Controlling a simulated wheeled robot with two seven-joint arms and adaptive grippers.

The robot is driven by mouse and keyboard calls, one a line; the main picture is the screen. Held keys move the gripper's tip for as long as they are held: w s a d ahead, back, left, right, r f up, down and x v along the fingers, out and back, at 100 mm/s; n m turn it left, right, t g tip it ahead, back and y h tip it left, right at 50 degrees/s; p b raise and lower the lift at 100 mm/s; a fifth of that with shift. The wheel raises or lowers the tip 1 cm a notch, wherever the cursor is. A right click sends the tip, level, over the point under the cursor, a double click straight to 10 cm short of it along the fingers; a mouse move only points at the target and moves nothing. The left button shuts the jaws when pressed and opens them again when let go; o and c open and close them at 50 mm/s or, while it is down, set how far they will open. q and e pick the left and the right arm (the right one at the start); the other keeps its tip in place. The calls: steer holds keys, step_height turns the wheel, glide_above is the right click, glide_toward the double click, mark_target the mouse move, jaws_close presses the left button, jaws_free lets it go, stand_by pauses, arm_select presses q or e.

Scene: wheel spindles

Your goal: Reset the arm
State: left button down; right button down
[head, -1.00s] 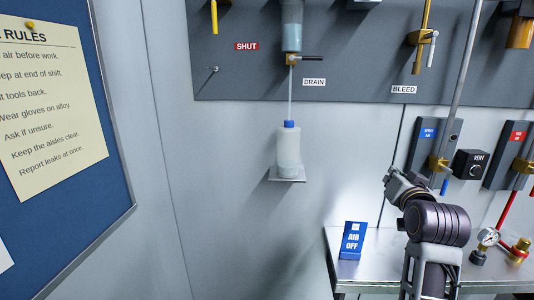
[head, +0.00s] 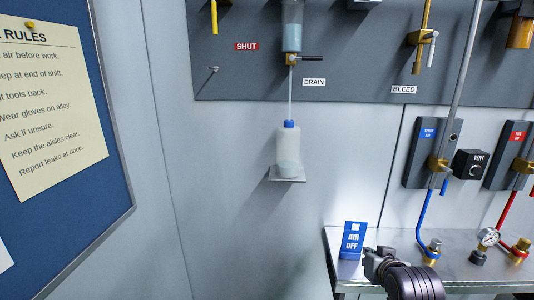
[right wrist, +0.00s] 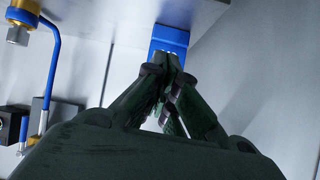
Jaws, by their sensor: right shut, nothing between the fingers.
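My right gripper (head: 373,262) is low in the head view, near the table's front edge and beside the blue "AIR OFF" sign (head: 353,239). Its arm comes up from the bottom edge. In the right wrist view the fingers (right wrist: 169,62) are together with nothing between them, and the blue sign (right wrist: 171,37) shows just beyond their tips. Whether they touch it I cannot tell. My left gripper is not in view.
A blue-capped bottle (head: 288,153) stands on a small wall shelf (head: 287,179) under the drain valve (head: 292,59).

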steer(key=s+a+f+n+g+y, duration=0.1)
steer(key=s+a+f+n+g, duration=0.2)
steer(key=s+f, duration=0.75)
steer(key=s+a+f+n+g+y, duration=0.1)
steer(key=s+a+f+g, duration=0.3)
steer(key=s+f, duration=0.65)
steer(key=s+d+f+g, duration=0.1)
steer(key=s+f+g, duration=0.15)
steer(key=f, duration=3.15)
steer(key=s+d+f, duration=0.2)
steer(key=s+f, duration=0.7)
steer(key=s, duration=0.2)
steer(key=s+d+f, duration=0.2)
steer(key=s+f, duration=0.7)
steer(key=s, duration=0.2)
steer(key=shift+s+f+n+g+h, duration=0.25)
steer(key=shift+s+n+g+h, duration=0.05)
steer(key=shift+g, duration=0.05)
